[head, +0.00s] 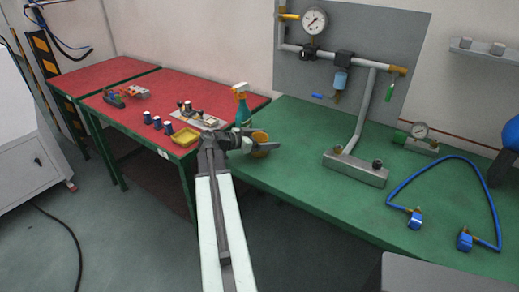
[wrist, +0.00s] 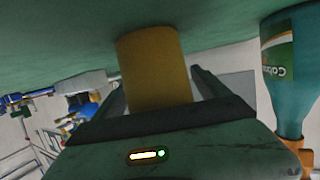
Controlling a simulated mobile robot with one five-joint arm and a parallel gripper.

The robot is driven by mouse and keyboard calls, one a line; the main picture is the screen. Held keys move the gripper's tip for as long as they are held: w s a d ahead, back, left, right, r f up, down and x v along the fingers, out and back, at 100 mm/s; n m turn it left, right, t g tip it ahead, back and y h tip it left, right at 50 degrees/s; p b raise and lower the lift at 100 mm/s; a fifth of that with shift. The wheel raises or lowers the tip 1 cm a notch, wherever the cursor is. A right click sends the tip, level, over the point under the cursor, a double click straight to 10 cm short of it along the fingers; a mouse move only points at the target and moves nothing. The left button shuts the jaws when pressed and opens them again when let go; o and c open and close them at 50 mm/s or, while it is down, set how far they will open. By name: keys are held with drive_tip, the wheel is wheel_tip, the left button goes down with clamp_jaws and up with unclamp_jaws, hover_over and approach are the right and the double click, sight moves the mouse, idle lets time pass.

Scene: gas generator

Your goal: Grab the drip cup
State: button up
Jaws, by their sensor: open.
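The drip cup appears to be the yellow-brown cup (head: 260,136) on the left part of the green bench top, partly hidden by my gripper (head: 268,143) in the head view. In the wrist view, whose picture is upside down, the cup (wrist: 154,62) is a plain cylinder between the two fingers of my gripper (wrist: 158,78). One finger shows on each side of it. The jaws are open, and a gap shows at the right finger. Contact at the left finger is hard to tell.
A teal spray bottle (head: 241,105) with an orange head stands close beside my gripper; it also looms in the wrist view (wrist: 285,70). A gauge stand (head: 355,170) and blue hose (head: 440,163) are right.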

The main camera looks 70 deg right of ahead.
drive_tip(key=c, duration=1.4)
drive_tip(key=shift+r, duration=0.1)
drive_tip(key=shift+c, duration=0.2)
drive_tip(key=shift+r, duration=0.1)
